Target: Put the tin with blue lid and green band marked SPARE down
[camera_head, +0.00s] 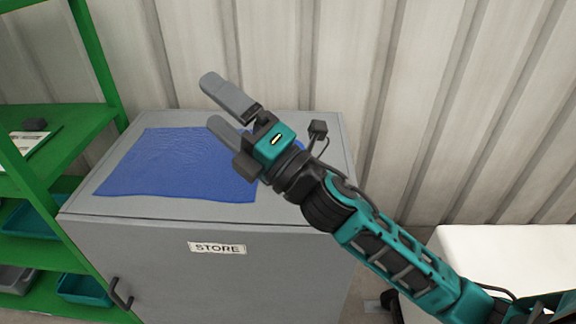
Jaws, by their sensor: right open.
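My right gripper (219,104) is open and empty. Its two grey fingers are apart and point to the upper left, above the back of a blue cloth (175,172). The cloth lies on the top of a grey cabinet (83,204) labelled STORE. No tin with a blue lid and green band shows in the view. The gripper and its arm hide part of the cloth's right side and the cabinet top. My left gripper is not in view.
A green shelf rack (84,131) with teal bins (84,289) stands at the left, close to the cabinet. A corrugated wall (440,110) is behind. A white surface (515,262) is at the lower right. The visible cloth is bare.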

